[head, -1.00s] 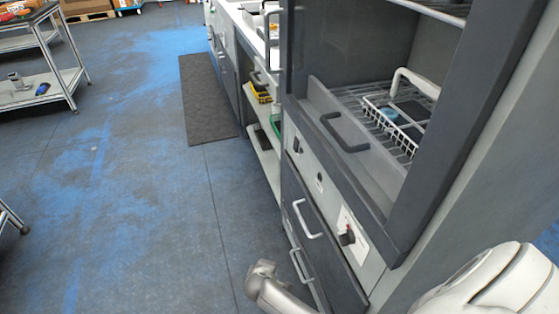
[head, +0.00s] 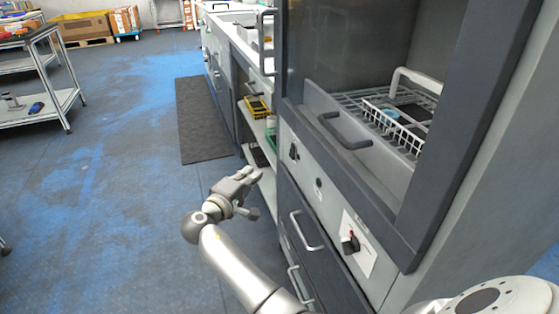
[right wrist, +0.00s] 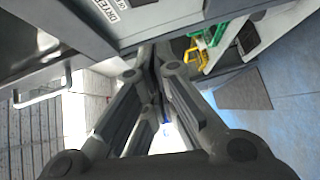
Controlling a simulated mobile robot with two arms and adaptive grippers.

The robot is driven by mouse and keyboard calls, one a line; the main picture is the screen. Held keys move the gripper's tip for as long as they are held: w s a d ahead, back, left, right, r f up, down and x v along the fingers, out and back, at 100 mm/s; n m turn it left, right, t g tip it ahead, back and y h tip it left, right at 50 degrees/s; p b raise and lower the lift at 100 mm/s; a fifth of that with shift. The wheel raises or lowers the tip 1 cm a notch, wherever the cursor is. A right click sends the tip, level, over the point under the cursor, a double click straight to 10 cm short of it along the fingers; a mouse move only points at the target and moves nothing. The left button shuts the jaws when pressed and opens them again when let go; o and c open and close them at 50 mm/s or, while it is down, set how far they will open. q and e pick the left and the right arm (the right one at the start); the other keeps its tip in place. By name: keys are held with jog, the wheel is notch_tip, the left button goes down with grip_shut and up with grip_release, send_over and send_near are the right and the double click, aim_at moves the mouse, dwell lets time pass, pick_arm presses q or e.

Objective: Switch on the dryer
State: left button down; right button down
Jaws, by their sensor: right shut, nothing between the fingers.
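The dryer is a tall grey cabinet with a light control panel (head: 330,205). The panel carries a dark switch (head: 293,150) at its far end, a small dark control (head: 318,183) in the middle and a black and red knob (head: 350,243) on a white plate at the near end. My right gripper (head: 257,190) is shut and empty, left of the panel and apart from it. In the right wrist view its fingers (right wrist: 158,65) come together below a panel edge with a label (right wrist: 108,8) that seems to read "DRYER". My left gripper is not in view.
A pull-out wire rack (head: 385,125) with a handle (head: 340,135) juts out above the panel. Drawer handles (head: 306,232) stick out below it. Shelves beyond hold a yellow item (head: 258,107). The blue floor (head: 120,190) to the left is clear.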

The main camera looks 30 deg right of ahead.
aim_at(292, 152)
jog(key=shift+w+d, duration=0.1)
